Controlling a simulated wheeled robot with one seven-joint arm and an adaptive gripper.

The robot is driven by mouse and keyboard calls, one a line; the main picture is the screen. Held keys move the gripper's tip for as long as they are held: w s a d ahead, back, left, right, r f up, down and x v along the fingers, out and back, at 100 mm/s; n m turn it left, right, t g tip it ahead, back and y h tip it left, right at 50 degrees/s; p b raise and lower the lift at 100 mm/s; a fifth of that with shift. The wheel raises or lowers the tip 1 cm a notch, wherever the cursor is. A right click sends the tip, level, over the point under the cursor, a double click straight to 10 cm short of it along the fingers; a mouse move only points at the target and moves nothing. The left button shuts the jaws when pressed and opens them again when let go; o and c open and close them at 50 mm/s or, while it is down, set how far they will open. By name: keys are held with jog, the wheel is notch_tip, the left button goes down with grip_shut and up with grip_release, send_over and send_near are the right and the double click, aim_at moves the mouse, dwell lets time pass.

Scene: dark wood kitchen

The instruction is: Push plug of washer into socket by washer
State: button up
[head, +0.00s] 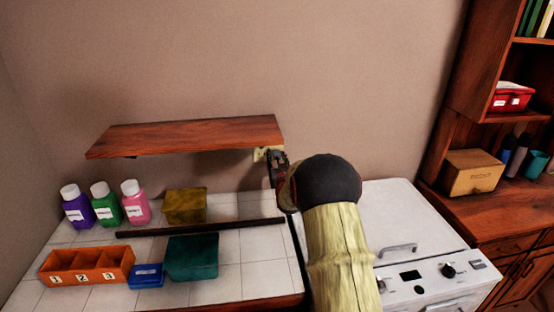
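The washer (412,222) is the white machine at the right, with a control panel and a handle on its front. A pale wall socket (262,153) shows on the wall by the right end of the wooden shelf. My gripper (274,168) is right beside the socket at the wall, and covers part of it. My arm blocks the view of the fingertips. I cannot tell whether the gripper is open or shut. I cannot make out the plug or its cord; they may be hidden behind my gripper.
The wooden shelf (190,134) juts out just left of my gripper. Below it, the tiled counter (240,205) holds several bottles (104,205), a yellow box (185,206), a teal box (191,258), a blue box (147,276) and an orange divided tray (55,279). A wooden cabinet (480,226) stands at the right.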

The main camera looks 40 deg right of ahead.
jog(key=o, duration=0.3)
jog(key=shift+s+a, duration=0.1)
jog(key=v, duration=1.1)
jog(key=shift+s+a, duration=0.1)
jog(key=shift+s, duration=0.25)
jog(key=s+a+r+n+g+y, duration=0.2)
jog(key=s+a+r+y, duration=0.1)
jog(key=a, duration=0.8)
jog(key=s+a+r+n+g+y, duration=0.1)
jog(key=s+a+r+y, duration=0.2)
jog(key=a, duration=0.7)
jog(key=s+a+n+g+y, duration=0.1)
jog(key=s+a+g, duration=0.1)
jog(key=s+a, duration=0.3)
jog(key=s+a+n+g+y, duration=0.1)
jog(key=s+a, duration=0.5)
jog(key=s, duration=0.6)
jog(key=s+a+n+g+y+p, duration=0.1)
jog(key=s+a+g, duration=0.2)
jog(key=s+a, duration=0.3)
jog(key=shift+s+f+g+y, duration=0.15)
jog(key=shift+s+f, duration=0.05)
jog(key=shift+s, duration=0.7)
jog(key=shift+s+f+g+y, duration=0.15)
jog(key=shift+s, duration=0.8)
